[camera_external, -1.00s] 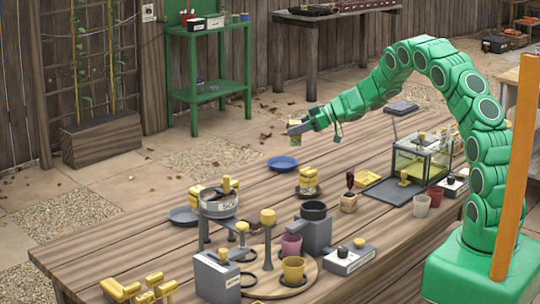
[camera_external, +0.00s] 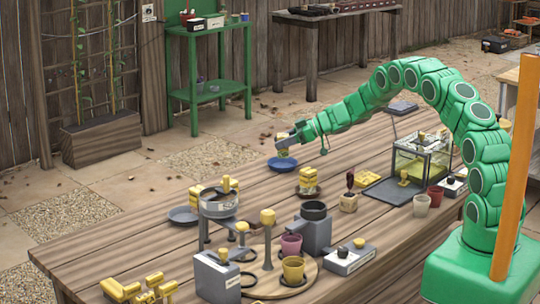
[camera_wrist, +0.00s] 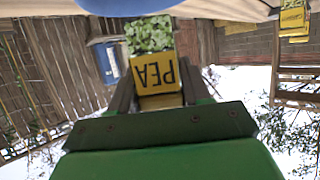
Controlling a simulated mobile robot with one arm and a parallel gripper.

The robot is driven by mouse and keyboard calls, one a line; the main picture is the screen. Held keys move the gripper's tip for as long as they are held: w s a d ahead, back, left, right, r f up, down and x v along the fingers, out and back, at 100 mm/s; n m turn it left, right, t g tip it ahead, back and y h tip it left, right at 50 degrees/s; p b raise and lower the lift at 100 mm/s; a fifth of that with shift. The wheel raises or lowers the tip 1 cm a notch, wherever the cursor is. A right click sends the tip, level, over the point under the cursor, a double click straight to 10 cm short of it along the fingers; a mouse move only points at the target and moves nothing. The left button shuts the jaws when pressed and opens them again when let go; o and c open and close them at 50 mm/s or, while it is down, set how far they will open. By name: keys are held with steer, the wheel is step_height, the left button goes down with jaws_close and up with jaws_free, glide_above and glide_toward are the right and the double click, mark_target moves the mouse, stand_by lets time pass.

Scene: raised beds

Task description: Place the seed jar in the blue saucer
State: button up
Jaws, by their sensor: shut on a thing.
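The seed jar (camera_external: 284,150) is between the fingers of my gripper (camera_external: 284,140), which is shut on it. In the wrist view the jar (camera_wrist: 158,75) shows a yellow label reading PEA and green contents, held between the two fingers of my gripper (camera_wrist: 160,92). The blue saucer (camera_external: 282,165) lies on the wooden table near its far edge. The jar is at or just above the saucer in the external view; I cannot tell if they touch. In the wrist view the saucer (camera_wrist: 122,6) shows in part at the top edge.
A similar yellow-topped jar (camera_external: 308,182) stands right of and nearer than the saucer. A grey-blue plate (camera_external: 183,215) and a sieve on a stand (camera_external: 218,205) are nearer left. A wooden-handled tool (camera_external: 349,195) and a glass box (camera_external: 420,158) stand to the right.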

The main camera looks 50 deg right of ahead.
mark_target(282, 150)
steer(key=shift+w+f, duration=0.15)
steer(key=shift+f, duration=1.5)
steer(key=shift+f, duration=0.2)
steer(key=o, duration=1.1)
steer(key=shift+r, duration=0.1)
steer(key=shift+d+r, duration=0.1)
steer(key=shift+r, duration=0.05)
steer(key=v, duration=1.2)
